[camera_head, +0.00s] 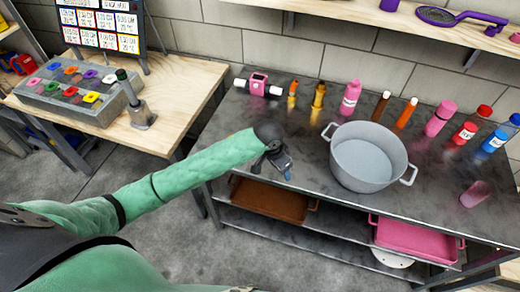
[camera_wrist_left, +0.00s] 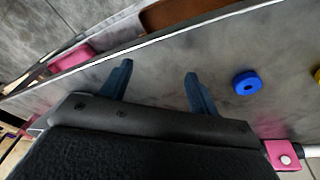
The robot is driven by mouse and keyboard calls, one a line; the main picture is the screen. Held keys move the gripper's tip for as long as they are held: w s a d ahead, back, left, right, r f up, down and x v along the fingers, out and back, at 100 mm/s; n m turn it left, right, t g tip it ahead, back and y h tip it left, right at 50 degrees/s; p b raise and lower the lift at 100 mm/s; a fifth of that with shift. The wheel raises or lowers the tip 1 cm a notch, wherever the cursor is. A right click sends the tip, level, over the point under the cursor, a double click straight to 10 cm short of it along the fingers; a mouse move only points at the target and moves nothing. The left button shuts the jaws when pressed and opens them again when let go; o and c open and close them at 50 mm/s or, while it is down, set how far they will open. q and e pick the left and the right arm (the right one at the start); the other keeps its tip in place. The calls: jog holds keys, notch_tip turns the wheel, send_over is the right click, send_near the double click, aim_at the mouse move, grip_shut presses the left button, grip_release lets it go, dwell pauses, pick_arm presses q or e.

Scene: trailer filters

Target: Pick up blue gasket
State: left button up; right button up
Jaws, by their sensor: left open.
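The blue gasket (camera_wrist_left: 247,84) is a small ring with a dark centre hole, lying flat on the grey metal tabletop (camera_wrist_left: 155,95) in the left wrist view. My left gripper (camera_wrist_left: 158,70) has its two blue fingers apart with nothing between them. The gasket is to the right of the right-hand finger, apart from it. In the head view my left gripper (camera_head: 286,173) is over the front edge area of the metal table. I cannot make out the gasket there; the arm and gripper may hide it. My right gripper is not in view.
A grey pot (camera_head: 368,158) stands right of the gripper. Several bottles line the table's back, beside a pink device (camera_head: 259,85) with white ends. A brown tray (camera_head: 270,198) and a pink tray (camera_head: 415,240) are below. A wooden table (camera_head: 185,90) with a gasket board is left.

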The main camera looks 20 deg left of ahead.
pick_arm(q)
jog(key=w+a+r, duration=0.1)
jog(key=w+a, duration=0.2)
jog(key=w+a+r+g+y, duration=0.1)
jog(key=w+a+r, duration=0.1)
jog(key=w+a, duration=0.1)
jog(key=w+a+r+y, duration=0.1)
jog(key=w+a, duration=0.2)
jog(key=a, duration=0.1)
jog(key=shift+w+a+r+n, duration=0.1)
jog(key=shift+w+r+n, duration=0.05)
jog(key=shift+w+n, duration=0.15)
jog(key=shift+f+p, duration=0.35)
jog(key=shift+f, duration=0.05)
notch_tip(320, 180, down, 6)
jog(key=p, duration=0.3)
jog(key=shift+r+p, duration=0.15)
jog(key=shift+p, duration=0.15)
jog(key=shift+f, duration=0.65)
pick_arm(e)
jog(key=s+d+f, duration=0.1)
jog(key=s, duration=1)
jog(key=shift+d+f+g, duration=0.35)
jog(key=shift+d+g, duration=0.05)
pick_arm(q)
jog(key=c, duration=1.1)
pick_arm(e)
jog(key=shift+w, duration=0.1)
